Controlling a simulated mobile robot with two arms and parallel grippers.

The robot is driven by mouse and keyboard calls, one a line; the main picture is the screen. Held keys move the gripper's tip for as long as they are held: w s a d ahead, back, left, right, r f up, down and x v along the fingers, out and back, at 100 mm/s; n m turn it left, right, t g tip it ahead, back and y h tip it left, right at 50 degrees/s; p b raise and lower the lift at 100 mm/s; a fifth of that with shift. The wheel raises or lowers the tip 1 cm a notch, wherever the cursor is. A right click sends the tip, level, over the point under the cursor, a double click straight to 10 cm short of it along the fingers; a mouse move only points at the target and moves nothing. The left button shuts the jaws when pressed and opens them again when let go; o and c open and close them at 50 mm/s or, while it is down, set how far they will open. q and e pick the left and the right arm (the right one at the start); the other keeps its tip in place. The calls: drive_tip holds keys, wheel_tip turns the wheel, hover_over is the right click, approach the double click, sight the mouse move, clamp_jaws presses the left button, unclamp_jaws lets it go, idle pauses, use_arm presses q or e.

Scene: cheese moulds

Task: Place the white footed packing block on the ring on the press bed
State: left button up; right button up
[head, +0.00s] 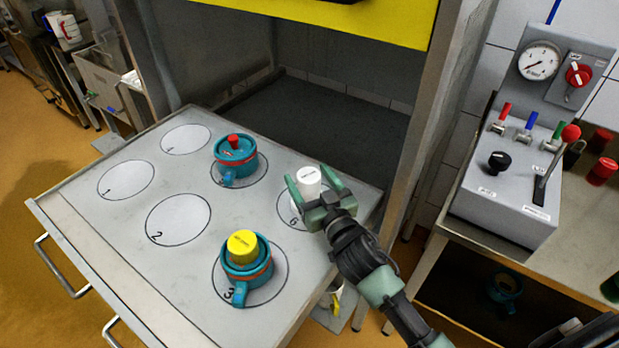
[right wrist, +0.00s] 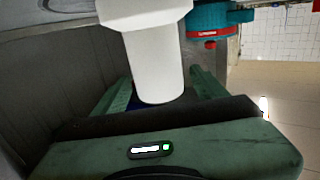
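The white packing block (head: 308,181) stands at the ring numbered 6 (head: 279,208) on the grey bed (head: 110,225). In the right wrist view the block (right wrist: 156,60) appears upside down, with its wider foot at the top. My right gripper (head: 316,186) is open, with one finger on each side of the block. The fingers (right wrist: 160,92) show narrow gaps to it. The block's contact with the bed is cut off in the wrist view and partly hidden in the head view. My left gripper is not in view.
A teal mould with a red knob (head: 236,158) stands behind left of the block. A teal mould with a yellow block (head: 243,245) stands in front left on ring 3. Rings at left are empty. A press upright (head: 418,130) and control box (head: 507,195) stand right.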

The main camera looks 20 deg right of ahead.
drive_tip(key=shift+s+r, duration=0.1)
drive_tip(key=shift+r, duration=0.05)
drive_tip(key=s, duration=0.3)
drive_tip(key=s+b, duration=0.1)
drive_tip(key=s, duration=0.3)
drive_tip(key=s+d, duration=0.1)
drive_tip(key=s, duration=0.2)
drive_tip(key=shift+s+d+b, duration=0.1)
drive_tip(key=shift+s+b, duration=0.2)
drive_tip(key=shift+b, duration=0.05)
drive_tip(key=shift+s+d, duration=0.1)
drive_tip(key=shift+s, duration=0.5)
